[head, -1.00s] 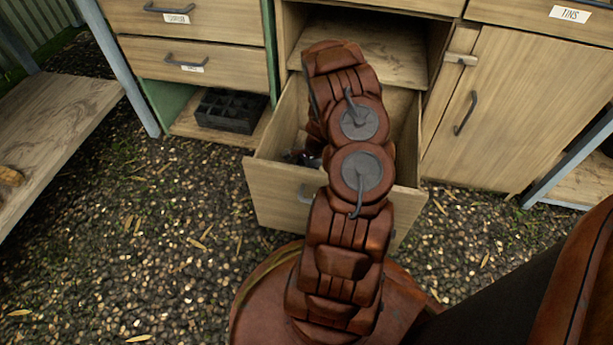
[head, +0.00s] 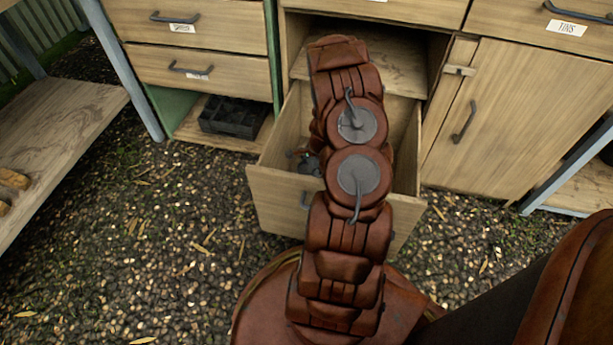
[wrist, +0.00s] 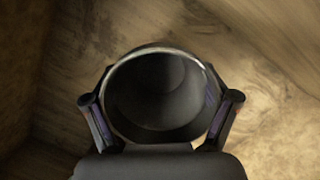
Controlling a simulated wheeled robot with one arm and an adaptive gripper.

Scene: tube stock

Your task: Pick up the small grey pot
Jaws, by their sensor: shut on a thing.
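The small grey pot (wrist: 160,90) fills the middle of the wrist view, its round open mouth facing the camera and its inside dark. My gripper (wrist: 161,108) has one finger on each side of the pot, both against its wall, and is shut on it. Wooden boards of the open drawer lie around and behind the pot. In the head view my gripper (head: 308,163) shows only in part inside the open drawer (head: 275,205), left of my arm. My arm hides the pot there. I cannot tell whether the pot touches the drawer floor.
The drawer's walls stand close around my gripper. Above it is an open shelf space (head: 390,68). A cupboard door (head: 505,120) is at the right, and a black divided tray (head: 233,114) sits low at the left. Gravel floor (head: 130,240) is clear in front.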

